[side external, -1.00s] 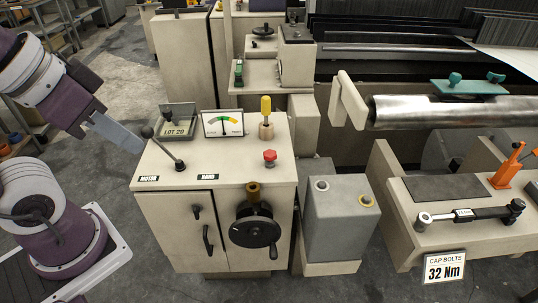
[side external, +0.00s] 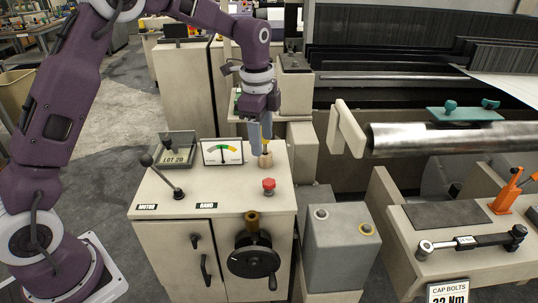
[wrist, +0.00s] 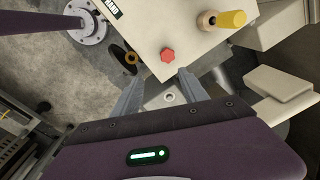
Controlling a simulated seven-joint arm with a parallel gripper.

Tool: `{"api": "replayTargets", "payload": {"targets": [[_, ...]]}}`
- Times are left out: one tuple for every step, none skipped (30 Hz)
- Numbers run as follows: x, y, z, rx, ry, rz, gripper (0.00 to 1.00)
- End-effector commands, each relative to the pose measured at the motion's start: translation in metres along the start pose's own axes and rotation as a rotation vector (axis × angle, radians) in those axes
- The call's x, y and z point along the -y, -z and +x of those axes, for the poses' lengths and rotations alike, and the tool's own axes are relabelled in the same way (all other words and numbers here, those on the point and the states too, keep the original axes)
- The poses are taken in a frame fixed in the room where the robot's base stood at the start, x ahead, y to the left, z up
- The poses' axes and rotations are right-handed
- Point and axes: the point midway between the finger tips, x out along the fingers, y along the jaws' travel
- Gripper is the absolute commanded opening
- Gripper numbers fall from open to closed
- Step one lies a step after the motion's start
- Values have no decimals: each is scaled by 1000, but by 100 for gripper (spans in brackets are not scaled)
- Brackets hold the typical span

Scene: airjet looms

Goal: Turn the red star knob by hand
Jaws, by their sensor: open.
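The red star knob (side external: 268,187) stands on the top of the beige cabinet (side external: 215,195), near its front right. It also shows in the wrist view (wrist: 168,55), a little beyond the fingertips and roughly in line with the space between them. My gripper (side external: 259,146) points down over the back right of the cabinet top in the side view, apart from the knob. Its two fingers are spread and empty, as the wrist view (wrist: 160,73) shows. Nothing hides the knob.
A yellow-handled piece on a wooden base (wrist: 231,20) stands near the knob; my fingers partly cover it in the side view. A gauge (side external: 222,152), a black lever (side external: 165,178) and a black handwheel (side external: 254,255) are close. A grey box (side external: 340,245) stands at right.

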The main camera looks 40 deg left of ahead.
Motion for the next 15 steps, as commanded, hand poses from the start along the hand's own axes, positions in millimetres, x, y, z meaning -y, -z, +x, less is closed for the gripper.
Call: {"api": "replayTargets", "payload": {"targets": [[10, 2, 26, 9, -29, 63, 51], [15, 3, 38, 11, -41, 101, 51], [20, 4, 52, 14, -53, 141, 51], [23, 4, 60, 15, -60, 165, 51], [25, 5, 66, 15, -65, 184, 51], [26, 5, 71, 15, -70, 201, 51], [27, 5, 74, 16, -72, 208, 51], [27, 5, 76, 16, -73, 212, 51], [27, 5, 78, 16, -73, 213, 51], [27, 5, 80, 16, -73, 213, 51], [26, 5, 82, 16, -73, 212, 51], [26, 5, 86, 16, -74, 212, 51], [25, 4, 90, 16, -75, 212, 51], [25, 4, 94, 16, -75, 212, 51], [25, 4, 98, 16, -74, 211, 51]]}}
